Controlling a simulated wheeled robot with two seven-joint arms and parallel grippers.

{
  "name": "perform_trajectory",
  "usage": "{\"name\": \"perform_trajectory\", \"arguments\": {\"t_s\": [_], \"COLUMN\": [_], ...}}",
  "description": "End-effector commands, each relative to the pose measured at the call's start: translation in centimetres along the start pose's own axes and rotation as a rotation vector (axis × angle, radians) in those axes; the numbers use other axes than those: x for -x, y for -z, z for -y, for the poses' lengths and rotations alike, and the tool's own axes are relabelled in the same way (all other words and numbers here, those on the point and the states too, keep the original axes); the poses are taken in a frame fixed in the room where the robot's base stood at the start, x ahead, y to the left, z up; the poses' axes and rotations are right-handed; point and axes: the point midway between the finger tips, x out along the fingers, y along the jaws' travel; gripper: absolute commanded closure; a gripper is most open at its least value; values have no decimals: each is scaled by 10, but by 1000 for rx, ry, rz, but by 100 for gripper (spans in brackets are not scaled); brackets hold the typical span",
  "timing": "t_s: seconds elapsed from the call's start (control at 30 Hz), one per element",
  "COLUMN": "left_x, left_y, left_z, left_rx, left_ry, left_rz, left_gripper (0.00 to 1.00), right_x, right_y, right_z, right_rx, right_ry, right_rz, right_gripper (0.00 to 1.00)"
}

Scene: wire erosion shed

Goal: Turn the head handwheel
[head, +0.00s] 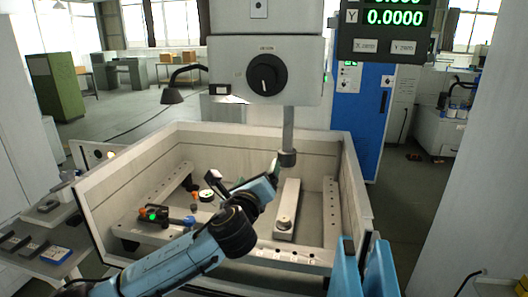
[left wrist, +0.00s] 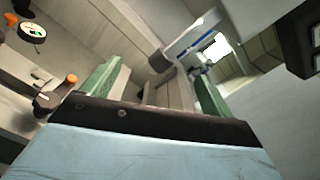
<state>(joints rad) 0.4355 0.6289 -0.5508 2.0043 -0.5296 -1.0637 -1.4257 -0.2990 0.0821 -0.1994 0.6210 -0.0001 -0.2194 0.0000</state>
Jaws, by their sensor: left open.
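The head handwheel (head: 267,75) is a round black knob with a white pointer mark on the front of the pale machine head. The mark points roughly downward. My left gripper (head: 269,172) is open and empty, below the handwheel and apart from it, over the open tank. Its two green fingers stand apart in the left wrist view (left wrist: 155,88), with nothing between them. I cannot make out the handwheel in the left wrist view. My right gripper is not in view; only blue parts of my right arm show at the lower right.
A grey spindle (head: 288,135) hangs from the head close to my left gripper. The pale tank wall (head: 356,190) surrounds rails, a clamp block (head: 286,205) and a small dial (head: 206,195). A lamp (head: 172,95) stands left of the head; a display (head: 383,30) hangs right.

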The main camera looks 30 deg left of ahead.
Motion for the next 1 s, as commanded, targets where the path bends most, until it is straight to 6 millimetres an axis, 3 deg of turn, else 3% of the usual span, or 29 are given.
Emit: {"name": "perform_trajectory", "arguments": {"t_s": [0.03, 0.1, 0.2, 0.3, 0.53, 1.0], "left_x": [-4, -4, -1, 2, -14, -92], "left_y": [-38, -75, -111, -130, -143, -168], "left_z": [24, 46, 68, 80, 89, 107], "left_rx": [-134, -295, -458, -549, -586, -582], "left_ry": [54, 95, 122, 130, 129, 128], "left_rz": [87, 185, 290, 350, 374, 371], "left_gripper": [13, 13, 13, 13, 13, 13], "right_x": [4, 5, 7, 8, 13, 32], "right_y": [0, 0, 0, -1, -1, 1], "right_z": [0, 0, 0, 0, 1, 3], "right_rx": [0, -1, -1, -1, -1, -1], "right_ry": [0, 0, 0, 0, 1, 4], "right_rz": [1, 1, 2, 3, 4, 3], "right_gripper": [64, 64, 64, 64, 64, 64]}}
